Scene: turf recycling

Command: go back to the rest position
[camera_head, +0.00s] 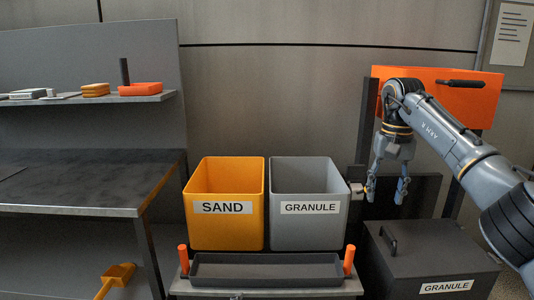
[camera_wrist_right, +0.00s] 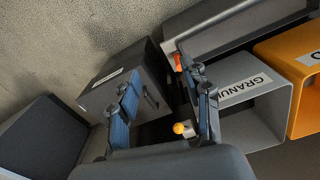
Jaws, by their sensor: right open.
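My right gripper (camera_head: 388,186) hangs open and empty, fingers pointing down, just right of the grey GRANULE bin (camera_head: 308,232). In the right wrist view its two blue-padded fingers (camera_wrist_right: 163,112) stand apart with nothing between them. The GRANULE bin also shows in that view (camera_wrist_right: 262,122), to the right of the fingers. My left gripper is in neither view.
A yellow SAND bin (camera_head: 226,233) stands left of the GRANULE bin, behind a dark tray (camera_head: 266,270) with orange handles. A dark GRANULE box (camera_head: 425,262) is below right of my gripper. An orange box (camera_head: 445,95) is behind my arm. A bench (camera_head: 80,185) stands left.

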